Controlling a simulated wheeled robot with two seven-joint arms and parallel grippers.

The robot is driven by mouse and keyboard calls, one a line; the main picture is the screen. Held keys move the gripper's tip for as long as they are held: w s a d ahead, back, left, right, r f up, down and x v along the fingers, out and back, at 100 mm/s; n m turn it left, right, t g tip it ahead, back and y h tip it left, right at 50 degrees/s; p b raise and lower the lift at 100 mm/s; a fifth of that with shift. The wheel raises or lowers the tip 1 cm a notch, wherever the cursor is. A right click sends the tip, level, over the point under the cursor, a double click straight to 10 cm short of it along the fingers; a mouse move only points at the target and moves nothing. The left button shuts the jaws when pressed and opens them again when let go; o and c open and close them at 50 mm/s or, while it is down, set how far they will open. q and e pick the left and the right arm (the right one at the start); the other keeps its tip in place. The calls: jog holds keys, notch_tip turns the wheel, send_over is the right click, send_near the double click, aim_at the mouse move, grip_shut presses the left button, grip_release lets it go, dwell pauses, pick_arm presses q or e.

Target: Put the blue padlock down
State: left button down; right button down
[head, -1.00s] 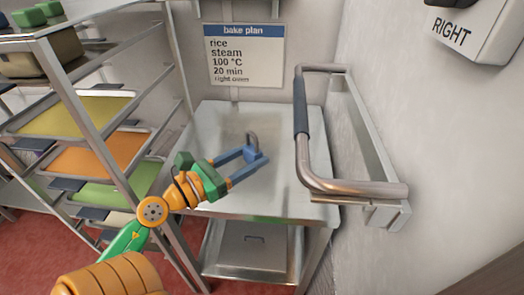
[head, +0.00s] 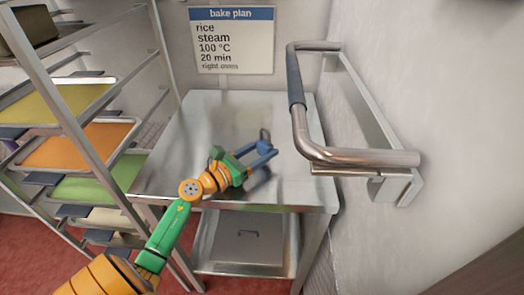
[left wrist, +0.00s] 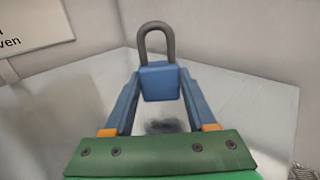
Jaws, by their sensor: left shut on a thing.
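The blue padlock (head: 265,146) has a blue body and a dark grey shackle pointing up. My left gripper (head: 264,151) is shut on its body, with a blue finger on each side. In the left wrist view the padlock (left wrist: 160,82) is upright between the fingertips (left wrist: 160,86). A dark shadow lies on the steel table (head: 180,170) below the gripper, and the padlock appears to be held above the top. The exact gap is hard to judge. My right gripper is not in view.
A rack with yellow, orange and green trays (head: 85,145) stands left of the table. A metal handle bar (head: 345,156) with a dark grip juts from the right wall beside the table. A bake plan sign (head: 232,40) hangs behind. The tabletop around the gripper is clear.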

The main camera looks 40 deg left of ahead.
pick_arm(q)
jog(key=shift+f+b, duration=0.45)
jog(key=shift+f, duration=0.15)
jog(key=shift+c, duration=1)
grip_release()
jog(key=shift+s, duration=0.1)
jog(key=shift+r+p, duration=0.55)
jog(key=shift+p, duration=0.15)
jog(key=b+v, duration=0.3)
jog(key=v, duration=0.8)
jog(key=shift+s+a+b, duration=0.15)
jog(key=shift+b, duration=0.15)
jog(key=shift+s+r, duration=0.15)
jog(key=shift+s, duration=0.15)
jog(key=shift+a, duration=0.1)
